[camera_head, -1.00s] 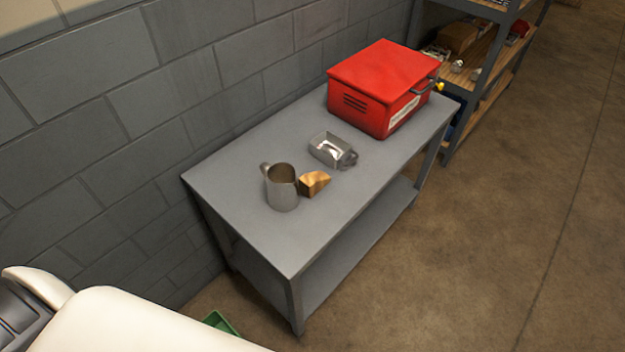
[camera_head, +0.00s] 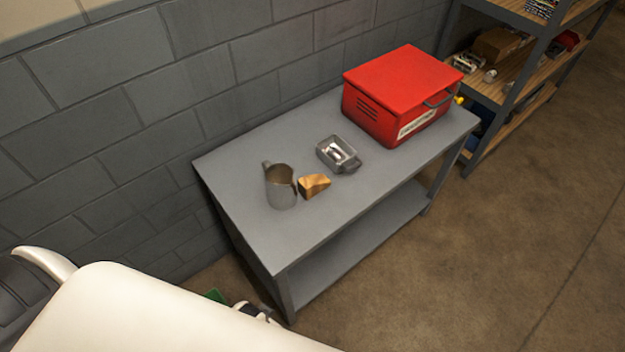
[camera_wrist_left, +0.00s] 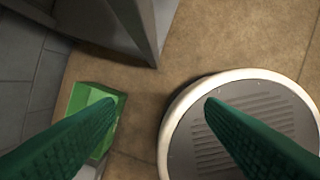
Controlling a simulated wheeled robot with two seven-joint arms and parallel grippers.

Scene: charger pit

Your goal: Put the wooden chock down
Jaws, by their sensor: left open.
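The wooden chock (camera_head: 314,186), a small tan wedge, rests on the grey table (camera_head: 245,225), right beside the metal jug (camera_head: 281,187). I cannot tell whether chock and jug touch. My left gripper (camera_wrist_left: 162,102) is open and empty in the left wrist view. Its two green fingers are spread above the floor, well away from the chock. In the head view, a dark part of my left arm's end shows low in front of the table, mostly hidden behind my white arm. My right gripper is not in view.
A small metal tray (camera_head: 339,154) with something pale in it and a red box (camera_head: 402,95) stand on the table. A green container (camera_wrist_left: 92,112) sits on the floor near the table leg. Shelving (camera_head: 490,85) stands at the right. The table's front left is clear.

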